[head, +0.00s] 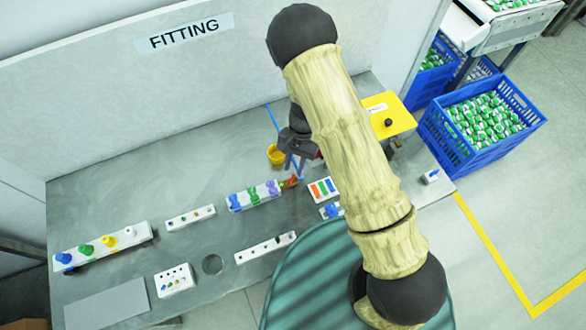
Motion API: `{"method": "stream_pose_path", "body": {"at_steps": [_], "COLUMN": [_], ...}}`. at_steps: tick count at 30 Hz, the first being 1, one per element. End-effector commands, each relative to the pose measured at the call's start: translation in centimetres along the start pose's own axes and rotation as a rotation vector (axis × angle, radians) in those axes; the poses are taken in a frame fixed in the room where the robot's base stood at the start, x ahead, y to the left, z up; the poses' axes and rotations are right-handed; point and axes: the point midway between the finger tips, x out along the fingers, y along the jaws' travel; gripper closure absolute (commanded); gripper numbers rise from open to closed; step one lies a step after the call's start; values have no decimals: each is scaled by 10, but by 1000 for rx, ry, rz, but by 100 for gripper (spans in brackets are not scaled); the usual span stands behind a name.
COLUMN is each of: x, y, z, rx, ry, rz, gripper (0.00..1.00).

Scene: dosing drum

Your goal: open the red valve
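A white block (240,203) near the middle of the bench carries a row of coloured valves: blue, green, purple and, at its right end, the red valve (289,182). The red valve looks small and sits close to my gripper. My gripper (295,170) reaches down from behind my arm, just above and beside the red valve. Its fingers are small and partly hidden, so I cannot tell whether they are open or touch the valve. The valve's handle position is too small to read.
A yellow cup (276,154) stands behind the gripper. A white panel with coloured bars (322,189) lies to the right. A block with coloured knobs (102,246) is at the left.

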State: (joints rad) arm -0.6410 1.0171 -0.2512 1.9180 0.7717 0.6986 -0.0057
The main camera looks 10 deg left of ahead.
Motion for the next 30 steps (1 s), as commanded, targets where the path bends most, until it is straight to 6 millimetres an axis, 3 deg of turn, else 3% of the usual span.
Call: {"method": "stream_pose_path", "body": {"at_steps": [6, 16, 17, 21, 30], "x": [26, 31, 31, 31, 31], "y": [0, 0, 0, 0, 0], "z": [1, 0, 0, 0, 0], "rx": [1, -1, 0, 0, 8], "ry": [-1, 0, 0, 0, 1], "rz": [1, 0, 0, 0, -4], "gripper": [73, 73, 75, 100, 100]}}
